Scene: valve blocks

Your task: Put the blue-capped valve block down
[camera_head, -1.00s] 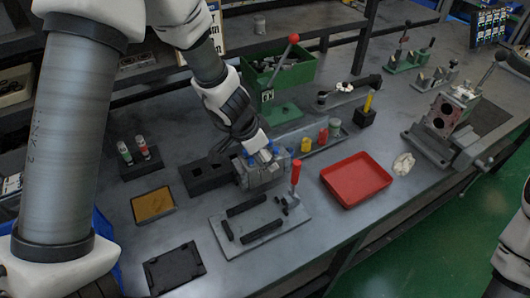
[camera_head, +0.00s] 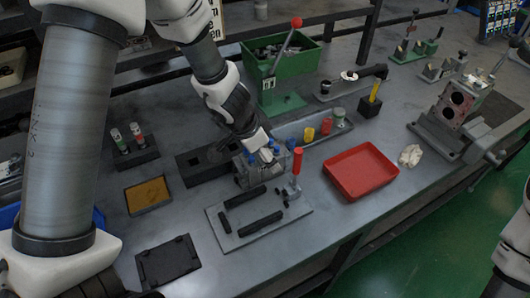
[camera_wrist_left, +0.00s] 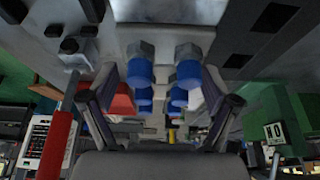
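The blue-capped valve block (camera_head: 249,177), a grey metal block with blue caps, stands upright in the head view, between a black holder and a grey fixture plate. It appears to rest on the bench, though its underside is partly hidden. My left gripper (camera_head: 265,150) is right above it, pointing down. In the left wrist view the block's silver fittings and blue caps (camera_wrist_left: 188,74) lie between the two fingers of my left gripper (camera_wrist_left: 160,95). The fingers look apart, with a narrow gap beside the left cap. My right gripper is out of view.
The fixture plate (camera_head: 229,242) with black bars and a red-handled clamp (camera_head: 296,163) is close in front. A black holder (camera_head: 195,172) stands left, a red tray (camera_head: 360,172) right. Behind are a tray of coloured cylinders (camera_head: 290,132) and a green bin (camera_head: 285,62).

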